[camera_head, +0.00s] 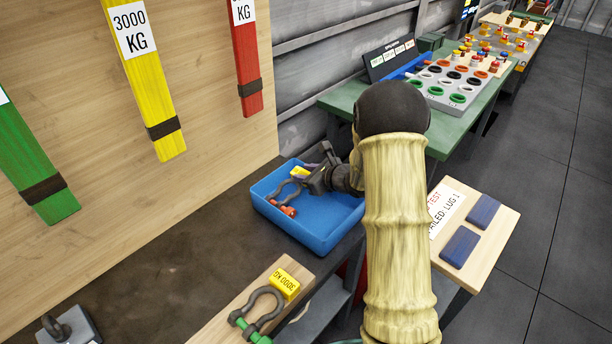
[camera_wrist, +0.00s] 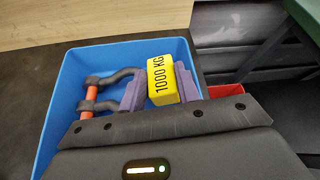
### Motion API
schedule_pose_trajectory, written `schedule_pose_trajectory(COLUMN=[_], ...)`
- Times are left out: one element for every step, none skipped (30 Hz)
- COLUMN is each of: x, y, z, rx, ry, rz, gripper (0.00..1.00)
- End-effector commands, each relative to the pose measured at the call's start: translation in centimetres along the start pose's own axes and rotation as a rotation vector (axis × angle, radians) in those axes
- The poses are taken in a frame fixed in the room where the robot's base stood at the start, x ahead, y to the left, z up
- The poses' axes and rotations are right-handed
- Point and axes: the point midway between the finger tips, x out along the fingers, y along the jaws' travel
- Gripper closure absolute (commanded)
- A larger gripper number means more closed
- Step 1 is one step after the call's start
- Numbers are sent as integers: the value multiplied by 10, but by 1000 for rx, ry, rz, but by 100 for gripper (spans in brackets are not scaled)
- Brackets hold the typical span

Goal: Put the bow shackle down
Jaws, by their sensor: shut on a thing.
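The bow shackle (camera_head: 287,193) is grey with an orange pin and a yellow block marked 1000 KG; it also shows in the wrist view (camera_wrist: 113,77). It is inside the outline of the blue tray (camera_head: 318,238), near its left side. My gripper (camera_wrist: 160,88) reaches into the tray from the right, its purple fingers on either side of the yellow block, shut on it. In the head view my gripper (camera_head: 301,177) is partly hidden by its own body. I cannot tell whether the shackle touches the tray floor.
A second shackle (camera_head: 261,308) with a green pin and a yellow 3000 KG block lies on a wooden board in front. A wooden board with blue pads (camera_head: 470,228) is at right. Coloured slings hang on the panel at left. The dark bench (camera_head: 165,265) is clear left of the tray.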

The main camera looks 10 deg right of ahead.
Motion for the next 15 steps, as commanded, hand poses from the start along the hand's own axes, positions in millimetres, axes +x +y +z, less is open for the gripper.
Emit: schedule_pose_trajectory(x=[3,4,4,5,5,4,4,4,4,4,5,5,5,6,6], y=[1,1,1,1,1,1,1,1,1,1,1,1,2,2,2], z=[-4,-6,-7,-8,-8,-7,-7,-7,-7,-8,-8,-9,-10,-10,-10], rx=[1,0,0,-1,-1,-1,-1,-1,-1,-1,-1,-1,-1,-1,-1], ry=[-3,-3,-4,-4,-5,-5,-5,-5,-5,-5,-5,-5,-5,-5,-5], rz=[1,0,-1,-2,-2,-2,-2,-2,-2,-2,-2,-2,-2,-2,-2], gripper=[100,100,100,100,100,100,100,100,100,100,100,100,100,100,100])
